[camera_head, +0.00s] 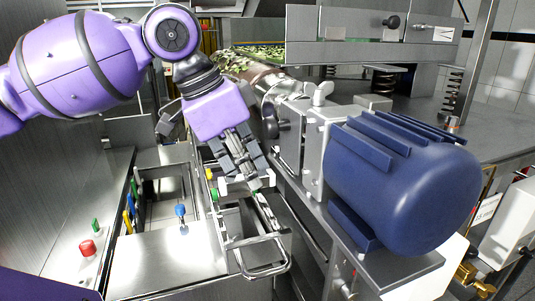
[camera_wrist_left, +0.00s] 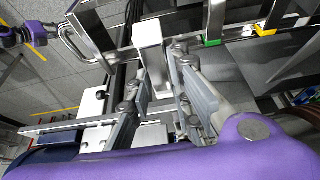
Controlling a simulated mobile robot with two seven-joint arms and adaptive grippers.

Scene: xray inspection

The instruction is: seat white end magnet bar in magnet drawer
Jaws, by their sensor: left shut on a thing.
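My left gripper (camera_head: 250,180) is shut on the white end magnet bar. In the left wrist view the bar's white end (camera_wrist_left: 148,33) sticks out past the gripper's fingers (camera_wrist_left: 158,95), and a grey length lies between them. In the head view the fingers mostly hide the bar; a white bit (camera_head: 223,187) shows beside them. The gripper is over the open magnet drawer (camera_head: 262,272), which has a looped metal handle. Green (camera_wrist_left: 212,41) and yellow (camera_wrist_left: 265,30) bar ends show beside the white end. I cannot tell whether the held bar touches the drawer.
A blue motor (camera_head: 410,185) on a grey housing stands close to the right of the drawer. At the left are a steel cabinet top (camera_head: 165,265), a red button (camera_head: 87,247) and a blue-topped knob (camera_head: 181,211). A steel panel (camera_head: 345,35) stands behind.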

